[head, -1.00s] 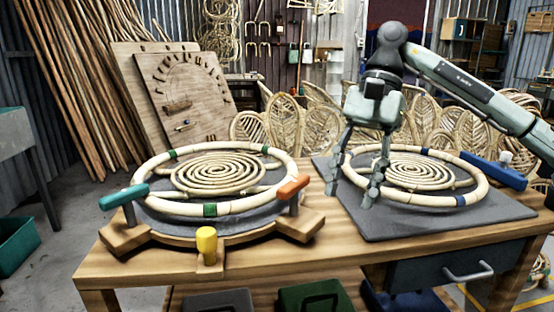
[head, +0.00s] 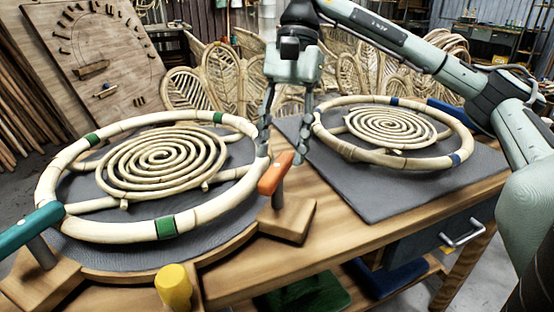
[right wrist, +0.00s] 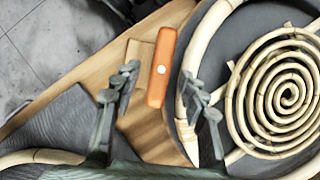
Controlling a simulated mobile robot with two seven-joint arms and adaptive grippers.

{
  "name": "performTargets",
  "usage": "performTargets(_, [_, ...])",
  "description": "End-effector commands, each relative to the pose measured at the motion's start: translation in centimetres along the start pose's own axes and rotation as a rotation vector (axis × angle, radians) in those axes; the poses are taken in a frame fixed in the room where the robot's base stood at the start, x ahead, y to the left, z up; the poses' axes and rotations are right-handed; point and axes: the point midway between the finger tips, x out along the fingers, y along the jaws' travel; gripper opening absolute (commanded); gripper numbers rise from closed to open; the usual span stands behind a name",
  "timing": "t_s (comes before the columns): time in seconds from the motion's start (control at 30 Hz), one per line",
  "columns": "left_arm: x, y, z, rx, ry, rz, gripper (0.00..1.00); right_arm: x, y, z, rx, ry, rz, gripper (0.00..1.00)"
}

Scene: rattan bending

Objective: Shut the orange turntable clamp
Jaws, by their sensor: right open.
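The orange clamp handle (head: 276,173) sits on a post above a wooden block (head: 290,222) at the turntable's (head: 240,238) right edge. In the right wrist view the handle (right wrist: 161,65) lies beside the rattan hoop, not across it. My right gripper (head: 282,153) points down, open and empty, with its fingertips just above the handle. In the right wrist view the handle shows between the two fingers (right wrist: 160,92); I cannot tell whether they touch it. The rattan hoop (head: 110,232) with a spiral inside lies on the turntable. My left gripper is not in view.
A teal clamp handle (head: 28,230) and a yellow knob (head: 173,286) stand at the turntable's left and front. A second rattan hoop (head: 340,150) lies on a grey mat (head: 385,200) to the right. Woven rattan pieces (head: 222,75) stand behind the bench.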

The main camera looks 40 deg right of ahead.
Motion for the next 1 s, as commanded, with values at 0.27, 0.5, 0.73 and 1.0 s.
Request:
performTargets(0.27, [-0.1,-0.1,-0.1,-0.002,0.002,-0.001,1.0,2.6,0.0,0.0,-0.001,-0.001,0.0,0.43])
performTargets(0.5, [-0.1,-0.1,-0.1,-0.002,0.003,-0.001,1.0,2.7,0.0,0.0,-0.001,-0.001,-0.001,0.43])
performTargets(0.73, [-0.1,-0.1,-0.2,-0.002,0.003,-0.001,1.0,2.7,0.0,0.0,-0.001,-0.001,-0.001,0.17])
performTargets(1.0, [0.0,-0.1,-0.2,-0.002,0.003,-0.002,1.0,2.7,0.0,0.0,0.0,-0.001,-0.001,0.0])
